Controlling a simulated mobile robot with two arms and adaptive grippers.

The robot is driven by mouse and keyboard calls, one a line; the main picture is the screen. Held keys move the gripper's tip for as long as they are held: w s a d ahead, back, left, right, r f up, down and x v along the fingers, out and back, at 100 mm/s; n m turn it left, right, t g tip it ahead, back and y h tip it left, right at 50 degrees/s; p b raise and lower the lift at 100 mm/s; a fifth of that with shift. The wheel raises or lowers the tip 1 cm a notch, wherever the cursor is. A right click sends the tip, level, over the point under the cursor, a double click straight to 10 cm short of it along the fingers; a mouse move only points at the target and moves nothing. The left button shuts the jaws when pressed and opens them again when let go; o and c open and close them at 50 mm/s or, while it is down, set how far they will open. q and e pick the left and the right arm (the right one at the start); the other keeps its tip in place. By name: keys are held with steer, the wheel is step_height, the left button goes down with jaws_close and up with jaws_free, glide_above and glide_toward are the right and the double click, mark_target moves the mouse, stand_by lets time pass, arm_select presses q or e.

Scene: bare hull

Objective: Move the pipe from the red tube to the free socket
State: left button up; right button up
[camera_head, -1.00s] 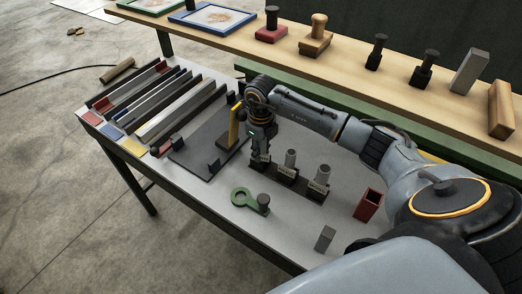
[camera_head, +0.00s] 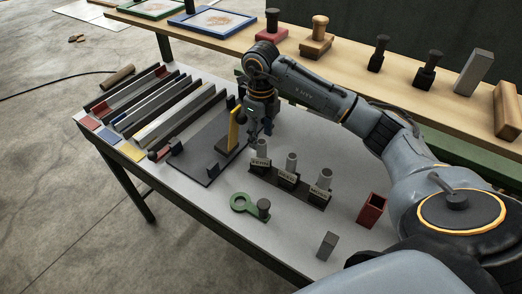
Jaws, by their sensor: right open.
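The dark rack (camera_head: 312,196) on the grey table has three labelled sockets in a row. A light grey pipe stands upright in each: the left pipe (camera_head: 262,147), the middle pipe (camera_head: 291,161) and the right pipe (camera_head: 325,179). The red tube (camera_head: 371,211), a square open-topped holder, stands right of the rack; its opening looks dark, with no pipe showing. My right gripper (camera_head: 261,127) is open, above and behind the left pipe, near the yellow upright. Its fingertips are small and partly hard to make out. My left gripper is out of view.
A dark board with a yellow upright (camera_head: 233,130) stands close left of my right gripper. A green ring (camera_head: 243,201) and a grey block (camera_head: 327,246) lie in front of the rack. Long bars fill the table's left. A wooden shelf (camera_head: 350,60) runs behind.

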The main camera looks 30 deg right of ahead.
steer(key=shift+r, duration=1.8)
